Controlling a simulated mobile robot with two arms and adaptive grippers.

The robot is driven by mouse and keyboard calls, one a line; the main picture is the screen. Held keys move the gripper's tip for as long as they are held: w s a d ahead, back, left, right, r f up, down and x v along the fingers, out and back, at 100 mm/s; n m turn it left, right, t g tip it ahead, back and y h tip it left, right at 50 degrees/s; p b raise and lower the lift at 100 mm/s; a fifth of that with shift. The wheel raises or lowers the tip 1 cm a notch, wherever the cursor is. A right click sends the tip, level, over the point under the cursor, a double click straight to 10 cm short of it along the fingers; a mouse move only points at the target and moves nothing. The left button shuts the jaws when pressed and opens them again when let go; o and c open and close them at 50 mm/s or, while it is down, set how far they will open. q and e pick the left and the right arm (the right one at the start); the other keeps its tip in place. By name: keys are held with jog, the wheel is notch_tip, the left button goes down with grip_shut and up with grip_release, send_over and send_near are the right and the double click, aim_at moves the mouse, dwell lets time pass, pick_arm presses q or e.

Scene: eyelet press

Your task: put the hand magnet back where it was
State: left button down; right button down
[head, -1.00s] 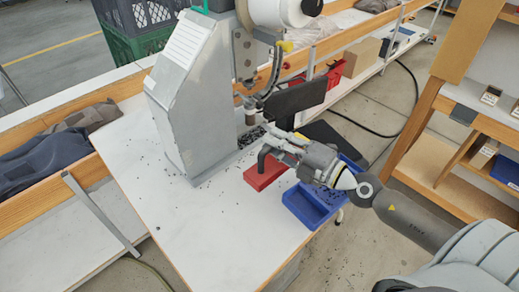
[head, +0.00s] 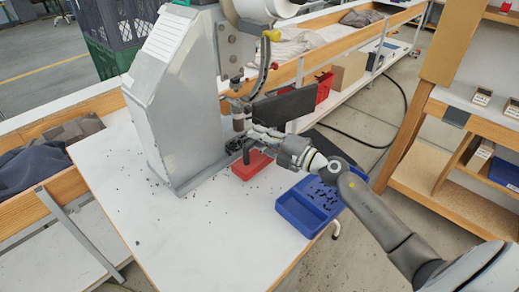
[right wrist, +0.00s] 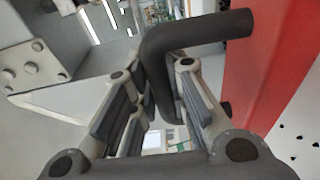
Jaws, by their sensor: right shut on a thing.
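The hand magnet (head: 251,166) is a red block with a black bent handle. It is at the right side of the grey press (head: 185,95), by the press's base. My right gripper (head: 247,146) is shut on the handle, above the red block. In the right wrist view the handle (right wrist: 190,38) passes between the fingers (right wrist: 160,100), and the red body (right wrist: 268,75) stands to the right. I cannot tell whether the block touches the table. My left gripper is not in view.
A blue tray (head: 296,218) with dark bits in it stands at the table's right edge, under my right forearm. Small black bits are scattered on the white table (head: 215,245). A dark flat panel (head: 285,104) is behind the gripper. The table's front is mostly clear.

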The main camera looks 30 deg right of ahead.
aim_at(260, 154)
jog(key=shift+f, duration=1.4)
jog(key=shift+f, duration=0.1)
jog(key=c, duration=1.9)
grip_release()
jog(key=shift+f+b, duration=0.2)
jog(key=shift+b, duration=0.15)
jog(key=o, duration=0.5)
jog(key=shift+c, duration=0.2)
jog(key=shift+r, duration=0.15)
jog(key=b+v, duration=0.2)
jog(key=v, duration=1)
